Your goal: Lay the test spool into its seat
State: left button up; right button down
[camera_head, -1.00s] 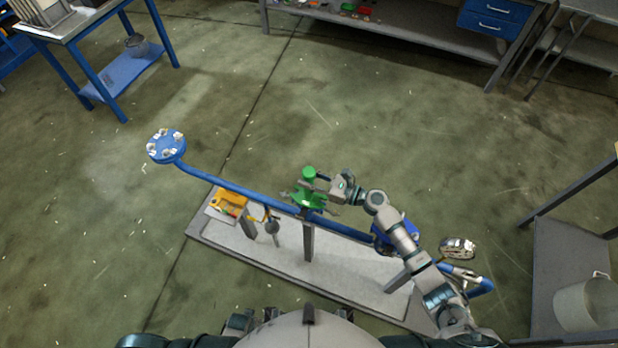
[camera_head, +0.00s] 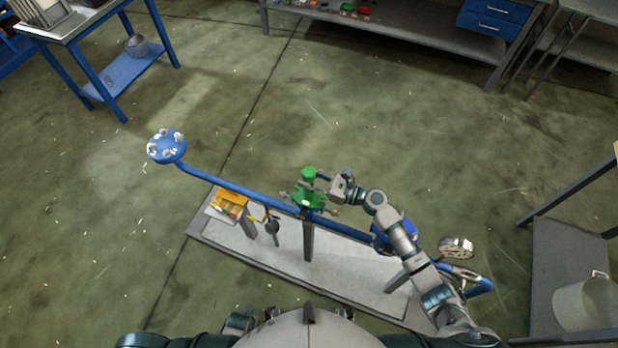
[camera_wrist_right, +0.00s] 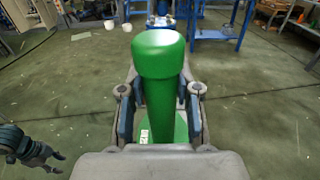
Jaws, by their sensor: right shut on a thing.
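The test spool (camera_head: 308,196) appears to be the green piece with a round knob on a post and a wider base. It is at the blue pipe (camera_head: 240,194) in the middle of the head view. My right gripper (camera_head: 325,184) is shut on its post. In the right wrist view the green post (camera_wrist_right: 158,100) stands upright between both fingers. I cannot tell whether the base touches the pipe. The seat cannot be made out. A dark hand, likely my left gripper (camera_wrist_right: 38,152), shows at the wrist view's lower left; its opening is unclear.
The pipe ends in a round blue flange (camera_head: 166,147) at the left. It runs above a grey base plate (camera_head: 345,285) with posts. An orange-yellow part (camera_head: 230,203) sits near its left end. A grey stand holds a white bucket (camera_head: 585,303) at right. The floor beyond is open.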

jog(key=shift+f+b, duration=0.5)
jog(key=shift+f, duration=0.1)
jog(key=c, duration=0.7)
grip_release()
jog(key=shift+c, duration=0.2)
jog(key=shift+s+f, duration=0.1)
jog(key=shift+f, duration=0.15)
jog(key=v, duration=1.2)
jog(key=shift+r, duration=0.15)
